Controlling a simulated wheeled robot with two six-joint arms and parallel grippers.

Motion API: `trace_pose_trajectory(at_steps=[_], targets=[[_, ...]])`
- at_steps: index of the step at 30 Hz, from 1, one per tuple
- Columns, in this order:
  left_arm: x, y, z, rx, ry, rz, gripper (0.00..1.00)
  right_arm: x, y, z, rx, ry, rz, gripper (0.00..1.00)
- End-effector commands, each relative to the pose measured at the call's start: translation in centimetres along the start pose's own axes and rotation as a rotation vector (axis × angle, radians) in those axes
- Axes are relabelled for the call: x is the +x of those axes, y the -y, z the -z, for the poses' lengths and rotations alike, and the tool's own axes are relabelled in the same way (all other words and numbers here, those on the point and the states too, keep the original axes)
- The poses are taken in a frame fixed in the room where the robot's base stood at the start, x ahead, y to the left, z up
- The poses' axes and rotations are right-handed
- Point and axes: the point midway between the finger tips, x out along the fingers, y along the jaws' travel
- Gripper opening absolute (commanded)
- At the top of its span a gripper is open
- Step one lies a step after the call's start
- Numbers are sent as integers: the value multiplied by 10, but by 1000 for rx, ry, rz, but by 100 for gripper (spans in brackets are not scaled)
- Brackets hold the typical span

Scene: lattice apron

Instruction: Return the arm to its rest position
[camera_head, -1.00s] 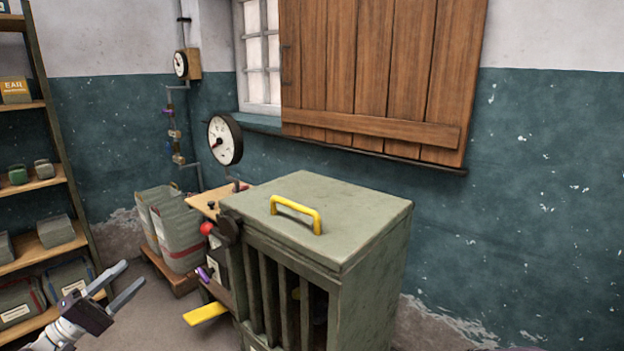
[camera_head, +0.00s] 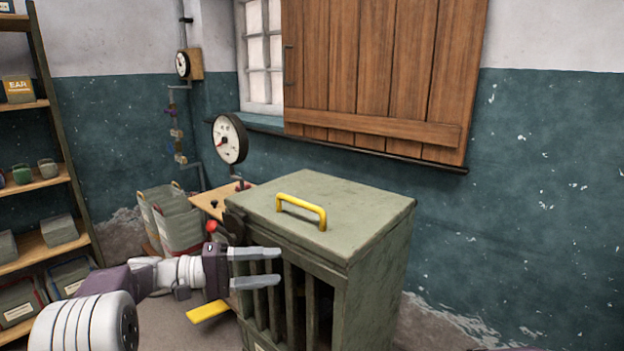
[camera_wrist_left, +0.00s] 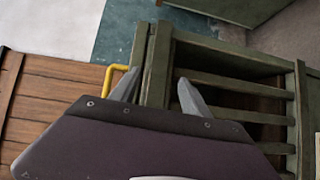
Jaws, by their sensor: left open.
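My left gripper (camera_head: 278,267) is open and empty in the head view, its two grey fingers pointing right in front of the slatted side of a green cabinet (camera_head: 335,215). In the left wrist view the fingers (camera_wrist_left: 158,90) show either side of the cabinet's front edge, with the slats (camera_wrist_left: 235,85) to the right. I cannot tell whether the fingers touch the cabinet. My left arm comes in from the lower left. My right gripper is not in view.
A yellow handle (camera_head: 302,210) stands on the cabinet top. A yellow lever (camera_head: 208,311) juts out below my gripper, and a red knob (camera_head: 212,226) is just above it. A shelf (camera_head: 40,240) stands at the left. A wooden shutter (camera_head: 375,75) hangs behind.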

Motion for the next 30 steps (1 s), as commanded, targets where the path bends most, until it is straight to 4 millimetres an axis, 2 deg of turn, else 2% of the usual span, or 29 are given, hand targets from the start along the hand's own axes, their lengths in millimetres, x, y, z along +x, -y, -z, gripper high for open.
trace_pose_trajectory(at_steps=[1,2,3,5,6,7,10,12,15,18,20,21,29,30], targets=[[28,14,-35,-37,65,121,54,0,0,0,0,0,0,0],[40,29,-56,-62,98,209,54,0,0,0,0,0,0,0],[49,51,-85,-88,137,331,54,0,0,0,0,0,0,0],[51,87,-128,-108,186,519,54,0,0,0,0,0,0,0],[45,110,-152,-109,209,641,54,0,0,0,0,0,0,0],[37,127,-169,-105,222,727,54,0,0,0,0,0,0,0],[1,174,-208,-63,246,979,54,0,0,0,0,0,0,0],[-28,201,-224,-18,246,1127,54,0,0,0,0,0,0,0],[-71,233,-237,53,231,1305,54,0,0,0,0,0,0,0],[-108,260,-236,147,204,1448,54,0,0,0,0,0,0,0],[-113,262,-210,230,114,1482,54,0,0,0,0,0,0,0],[-112,242,-203,212,63,1476,54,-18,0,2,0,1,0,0],[-118,149,-203,208,73,1475,54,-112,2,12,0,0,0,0],[-119,132,-202,208,73,1475,54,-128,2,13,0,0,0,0]])
